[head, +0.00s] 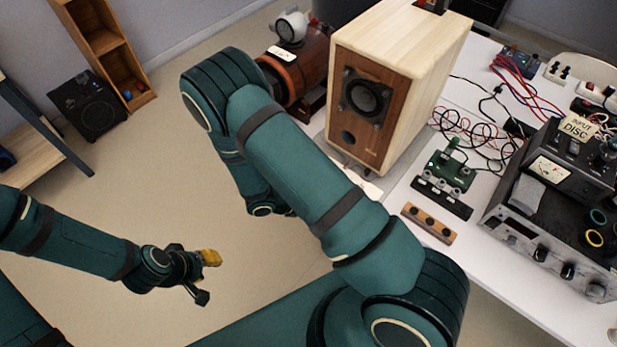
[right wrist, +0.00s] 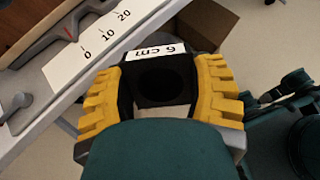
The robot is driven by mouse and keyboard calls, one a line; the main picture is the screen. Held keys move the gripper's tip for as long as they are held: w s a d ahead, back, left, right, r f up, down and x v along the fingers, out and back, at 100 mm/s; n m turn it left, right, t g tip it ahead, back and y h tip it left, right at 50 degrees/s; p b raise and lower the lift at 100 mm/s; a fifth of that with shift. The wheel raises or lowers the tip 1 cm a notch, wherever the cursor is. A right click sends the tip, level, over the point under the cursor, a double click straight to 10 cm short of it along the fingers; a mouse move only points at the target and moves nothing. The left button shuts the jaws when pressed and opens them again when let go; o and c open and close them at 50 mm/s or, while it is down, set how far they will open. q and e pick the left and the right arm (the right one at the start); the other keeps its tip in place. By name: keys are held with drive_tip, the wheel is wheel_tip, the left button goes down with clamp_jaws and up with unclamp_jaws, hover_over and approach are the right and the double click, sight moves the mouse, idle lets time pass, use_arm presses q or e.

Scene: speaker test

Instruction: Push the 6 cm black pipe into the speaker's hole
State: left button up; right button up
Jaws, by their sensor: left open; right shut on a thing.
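The wooden speaker (head: 425,65) stands on the white table in the head view. Its front panel has a driver cone (head: 366,95) and, below it, a round dark hole (head: 348,138). In the right wrist view my right gripper (right wrist: 163,76) has its yellow fingers shut on the black pipe (right wrist: 157,90), which carries a white "6 cm" label (right wrist: 155,50). The pipe is apart from the speaker, which I cannot make out in that view. In the head view my right arm hides this gripper and pipe. My left gripper (head: 207,277) is open and empty over the floor.
A scale card (right wrist: 92,62) marked 0, 10, 20 lies along the table edge. A brown motor-like cylinder (head: 312,58) stands left of the speaker. Wires, a green device (head: 450,172) and a metal amplifier (head: 520,235) crowd the table's right.

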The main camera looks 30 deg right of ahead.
drive_tip(key=w+r+n+t+h, duration=0.1)
drive_tip(key=r+n+t+h, duration=0.1)
drive_tip(key=n+t, duration=0.1)
drive_tip(key=w+r+n+t+h, duration=0.1)
drive_tip(key=h, duration=0.1)
drive_tip(key=shift+w+a+t, duration=0.1)
drive_tip(key=shift+w+t, duration=0.2)
drive_tip(key=shift+w, duration=0.05)
drive_tip(key=w+a+r+n+t+h, duration=0.1)
drive_tip(key=w+a+r+n+t, duration=0.15)
drive_tip(key=n+t, duration=0.2)
drive_tip(key=shift+m+t, duration=0.35)
drive_tip(key=shift+m, duration=0.2)
drive_tip(key=shift+w+r+x, duration=0.1)
drive_tip(key=shift+r+x, duration=0.1)
drive_tip(key=shift+x, duration=2.25)
drive_tip(key=shift+w+r+x, duration=0.1)
drive_tip(key=shift+r+x, duration=0.1)
drive_tip(key=shift+x, duration=2.25)
drive_tip(key=shift+p+x, duration=0.3)
drive_tip(key=shift+x, duration=2.4)
